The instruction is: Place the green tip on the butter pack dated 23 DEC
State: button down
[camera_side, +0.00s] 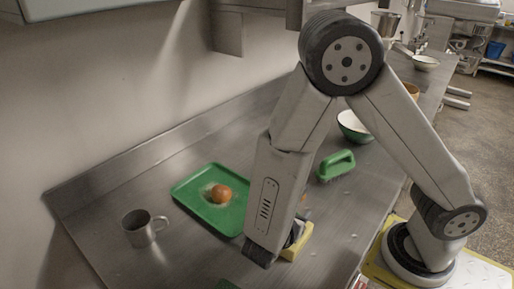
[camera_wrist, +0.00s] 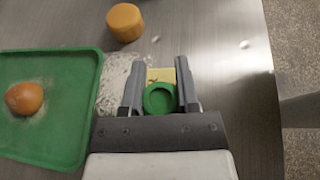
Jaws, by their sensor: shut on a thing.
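My gripper (camera_wrist: 157,68) is shut on the green tip (camera_wrist: 160,99), which shows as a round green ring between the two fingers in the wrist view. A yellow butter pack (camera_wrist: 160,75) lies just beyond the tip, between the fingertips; the ring covers part of it. I cannot tell whether the tip touches the pack. In the side view the yellow pack (camera_side: 297,241) sits on the steel counter beside the lower end of my arm, and the tip is hidden. A small dark mark shows on the pack, but no date can be read.
A green tray (camera_side: 183,193) holds an orange-brown round item (camera_side: 221,194) on white powder. An orange cylinder (camera_wrist: 125,22) stands beyond my gripper.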

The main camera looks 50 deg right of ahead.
jog(key=shift+f, duration=0.1)
jog(key=shift+c, duration=1.7)
grip_release()
jog(key=v, duration=1.2)
